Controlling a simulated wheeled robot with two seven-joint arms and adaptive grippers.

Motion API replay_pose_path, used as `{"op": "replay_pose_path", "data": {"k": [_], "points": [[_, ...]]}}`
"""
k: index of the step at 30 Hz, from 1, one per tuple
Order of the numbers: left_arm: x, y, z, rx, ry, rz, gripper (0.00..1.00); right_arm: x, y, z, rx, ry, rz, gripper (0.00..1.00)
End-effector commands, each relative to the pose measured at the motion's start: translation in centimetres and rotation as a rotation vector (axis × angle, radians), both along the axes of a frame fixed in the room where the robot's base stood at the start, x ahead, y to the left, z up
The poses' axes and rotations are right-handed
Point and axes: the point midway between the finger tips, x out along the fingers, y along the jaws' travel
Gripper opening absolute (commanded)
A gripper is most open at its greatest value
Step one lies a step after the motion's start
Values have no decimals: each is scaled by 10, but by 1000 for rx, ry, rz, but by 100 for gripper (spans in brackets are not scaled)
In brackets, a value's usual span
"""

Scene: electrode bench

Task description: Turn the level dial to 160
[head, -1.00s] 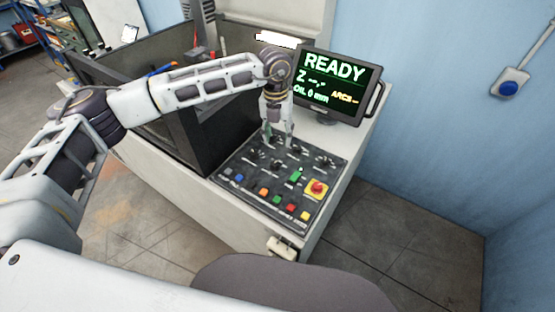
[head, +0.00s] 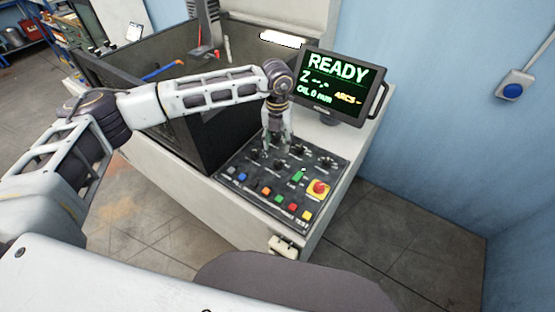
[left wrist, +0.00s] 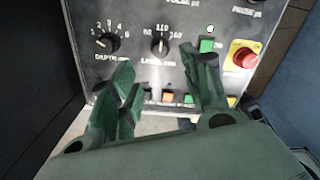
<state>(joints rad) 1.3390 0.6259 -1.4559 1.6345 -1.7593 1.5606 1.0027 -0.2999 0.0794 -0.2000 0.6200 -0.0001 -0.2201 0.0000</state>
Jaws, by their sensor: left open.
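The level dial (left wrist: 159,45) is a black knob on the dark control panel (left wrist: 215,15), with 60, 110 and 160 marked around it. Its white pointer looks close to straight up, near 110. In the head view the level dial (head: 279,165) sits in the lower knob row, just below my gripper. My left gripper (head: 277,150) points down over the panel. In the left wrist view its green fingers (left wrist: 157,60) are apart and empty, with the dial showing beyond and between the tips. Contact with the panel cannot be told. My right gripper is out of view.
The depth dial (left wrist: 108,43) is left of the level dial. A green switch (head: 298,175) and a red stop button on yellow (head: 318,188) are to its right. Several coloured buttons line the panel's front. A READY screen (head: 340,85) stands behind; a dark tank (head: 190,120) stands left.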

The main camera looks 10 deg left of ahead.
Motion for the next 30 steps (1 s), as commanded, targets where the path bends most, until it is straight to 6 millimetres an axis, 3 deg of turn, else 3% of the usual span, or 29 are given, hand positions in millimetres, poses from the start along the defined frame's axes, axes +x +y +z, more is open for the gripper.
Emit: {"op": "replay_pose_path", "data": {"k": [18, 30], "points": [[-1, 0, -80, 1, 3, 1, 47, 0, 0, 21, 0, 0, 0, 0], [0, 0, -101, 0, 0, 0, 47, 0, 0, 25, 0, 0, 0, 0]]}}
